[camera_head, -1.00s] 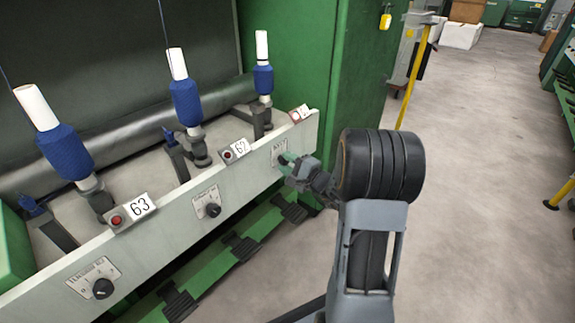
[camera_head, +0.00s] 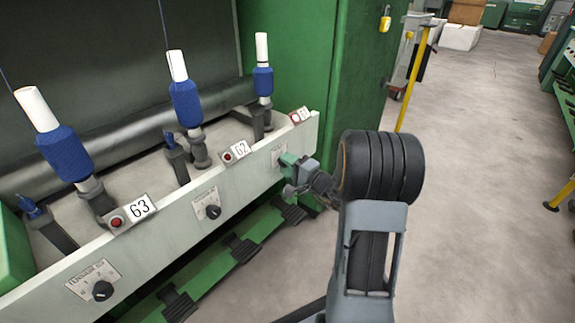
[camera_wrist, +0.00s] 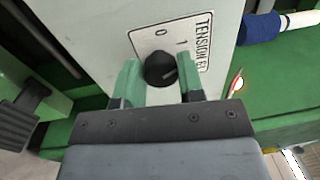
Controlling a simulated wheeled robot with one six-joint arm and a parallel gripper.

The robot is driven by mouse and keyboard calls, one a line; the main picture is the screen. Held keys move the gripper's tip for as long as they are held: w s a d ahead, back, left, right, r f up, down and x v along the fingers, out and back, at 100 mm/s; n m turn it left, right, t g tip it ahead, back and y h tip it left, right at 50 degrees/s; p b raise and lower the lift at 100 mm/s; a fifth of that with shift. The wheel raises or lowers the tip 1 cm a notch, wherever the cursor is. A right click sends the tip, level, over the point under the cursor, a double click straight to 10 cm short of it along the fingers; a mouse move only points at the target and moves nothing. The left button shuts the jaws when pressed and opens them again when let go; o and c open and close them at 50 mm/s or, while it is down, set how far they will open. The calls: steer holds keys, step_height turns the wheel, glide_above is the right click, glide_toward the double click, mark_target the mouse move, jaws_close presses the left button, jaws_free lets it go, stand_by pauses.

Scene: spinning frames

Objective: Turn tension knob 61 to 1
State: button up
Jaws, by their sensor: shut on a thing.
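Tension knob 61 (camera_wrist: 160,69) is a round black knob on a white scale plate (camera_wrist: 176,36) marked 0, 1 and "TENSION". In the wrist view my gripper (camera_wrist: 161,80) has one green finger on each side of the knob and is shut on it. The knob's pale pointer line lies on its lower right part. In the head view my gripper (camera_head: 290,163) is at the far right end of the pale front panel (camera_head: 245,178), and its fingers hide this knob. The 61 label (camera_head: 302,114) sits above, seen at a slant.
Knob 62 (camera_head: 213,212) and knob 63 (camera_head: 102,290) are on the same panel, further left. Blue bobbins (camera_head: 186,102) stand on spindles behind the panel. Open floor (camera_head: 480,150) is to the right.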

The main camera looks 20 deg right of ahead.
steer(key=o, duration=0.9)
steer(key=p+v, duration=0.3)
steer(key=v, duration=1)
steer(key=shift+s+d, duration=0.15)
steer(key=shift+s, duration=0.25)
